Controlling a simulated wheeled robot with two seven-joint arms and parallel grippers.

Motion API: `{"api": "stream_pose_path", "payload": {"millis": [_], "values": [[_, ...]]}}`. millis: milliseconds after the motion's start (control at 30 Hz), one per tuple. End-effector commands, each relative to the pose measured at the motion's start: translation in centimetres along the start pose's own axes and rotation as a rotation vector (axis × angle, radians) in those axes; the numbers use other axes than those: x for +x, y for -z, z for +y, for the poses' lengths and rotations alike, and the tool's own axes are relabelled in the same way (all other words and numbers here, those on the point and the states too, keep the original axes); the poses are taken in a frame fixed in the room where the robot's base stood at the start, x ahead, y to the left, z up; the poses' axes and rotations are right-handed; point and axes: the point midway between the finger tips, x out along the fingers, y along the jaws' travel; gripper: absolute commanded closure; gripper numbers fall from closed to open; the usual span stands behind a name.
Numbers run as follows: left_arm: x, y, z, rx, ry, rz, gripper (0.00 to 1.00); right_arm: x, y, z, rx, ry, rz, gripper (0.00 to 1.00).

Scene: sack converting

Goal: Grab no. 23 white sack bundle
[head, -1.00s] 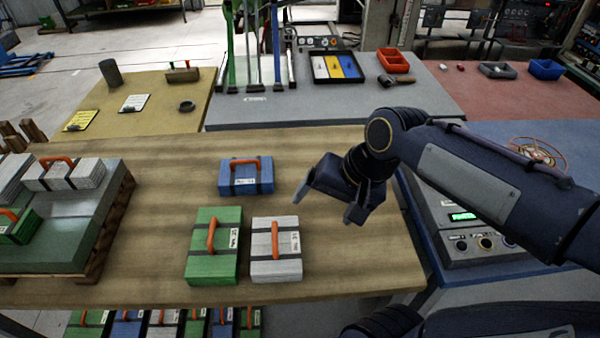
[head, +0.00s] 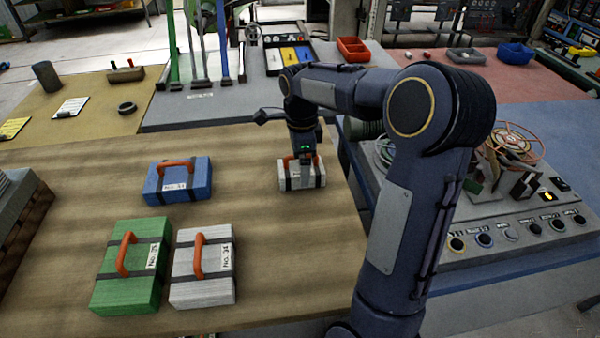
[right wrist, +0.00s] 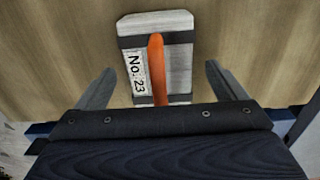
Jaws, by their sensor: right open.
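The no. 23 white sack bundle (head: 302,175) lies on the wooden table near its right edge, partly hidden by my right gripper in the head view. It has dark straps and an orange handle, and its "No. 23" label reads clearly in the right wrist view (right wrist: 181,60). My right gripper (head: 304,160) is above the bundle. In the right wrist view its two fingers are open (right wrist: 158,88), one on each side of the orange handle (right wrist: 157,65), with visible gaps. My left gripper is not in view.
Another white bundle (head: 211,290), labelled No. 24 or similar, lies beside a green bundle (head: 140,290) at the front. A blue bundle (head: 200,180) lies behind them. A control panel (head: 480,253) with buttons stands right of the table. Bare table (head: 270,240) surrounds the no. 23 bundle.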

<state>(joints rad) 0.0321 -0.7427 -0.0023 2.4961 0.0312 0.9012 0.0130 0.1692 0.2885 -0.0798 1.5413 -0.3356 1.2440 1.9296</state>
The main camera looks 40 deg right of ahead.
Motion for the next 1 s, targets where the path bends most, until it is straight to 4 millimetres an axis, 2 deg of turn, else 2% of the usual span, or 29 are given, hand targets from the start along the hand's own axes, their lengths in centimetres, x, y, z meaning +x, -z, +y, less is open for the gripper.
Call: {"api": "stream_pose_path", "payload": {"millis": [100,200,467,833,1000], "values": [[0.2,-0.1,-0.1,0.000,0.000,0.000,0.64,1.8,-0.1,0.1,-0.001,-0.002,0.001,0.09],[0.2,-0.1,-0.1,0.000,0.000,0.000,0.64,2.6,-0.1,0.1,-0.002,-0.001,0.000,0.09],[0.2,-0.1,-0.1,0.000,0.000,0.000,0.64,2.7,-0.1,0.1,-0.002,0.001,-0.001,0.10],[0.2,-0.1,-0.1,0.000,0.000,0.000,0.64,2.6,-0.1,0.0,-0.002,0.001,-0.001,0.59],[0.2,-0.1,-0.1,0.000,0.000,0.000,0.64,2.6,-0.1,0.0,-0.002,0.002,-0.002,0.59]]}}
